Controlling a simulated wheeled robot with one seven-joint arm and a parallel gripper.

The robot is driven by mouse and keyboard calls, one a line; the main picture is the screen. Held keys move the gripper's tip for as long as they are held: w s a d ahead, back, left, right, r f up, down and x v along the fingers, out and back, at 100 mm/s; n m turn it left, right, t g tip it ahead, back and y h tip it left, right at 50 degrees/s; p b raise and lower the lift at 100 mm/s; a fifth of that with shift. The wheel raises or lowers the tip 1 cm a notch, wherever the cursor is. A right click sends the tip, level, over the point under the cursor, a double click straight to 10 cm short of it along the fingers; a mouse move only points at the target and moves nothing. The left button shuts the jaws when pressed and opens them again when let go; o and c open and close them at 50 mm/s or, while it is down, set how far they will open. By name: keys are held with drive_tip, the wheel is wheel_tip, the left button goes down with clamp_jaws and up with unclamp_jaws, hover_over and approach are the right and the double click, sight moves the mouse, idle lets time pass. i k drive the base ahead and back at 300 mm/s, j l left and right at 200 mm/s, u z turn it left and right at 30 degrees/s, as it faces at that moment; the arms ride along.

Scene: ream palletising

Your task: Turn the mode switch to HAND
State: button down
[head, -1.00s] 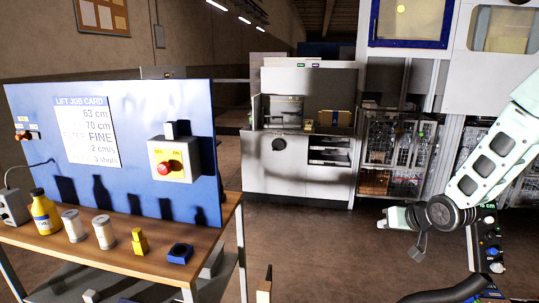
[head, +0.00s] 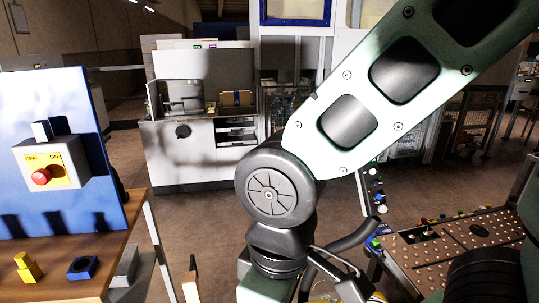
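A dark control panel (head: 372,187) with several small knobs and a blue one stands right of centre, partly covered by my arm. I cannot tell which of its knobs is the mode switch, and no HAND label can be read. My pale green arm crosses the right half of the head view, with its round dark joint near the middle. My gripper does not show.
At left, a blue board holds a yellow-faced OFF/ON box (head: 47,165) with a red knob. A yellow block (head: 27,266) and a blue block (head: 82,267) lie on the wooden bench (head: 55,288). A perforated brown surface (head: 470,238) is at right. Brown floor is open behind.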

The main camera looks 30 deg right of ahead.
sight(382, 209)
drive_tip(key=z, duration=1.35)
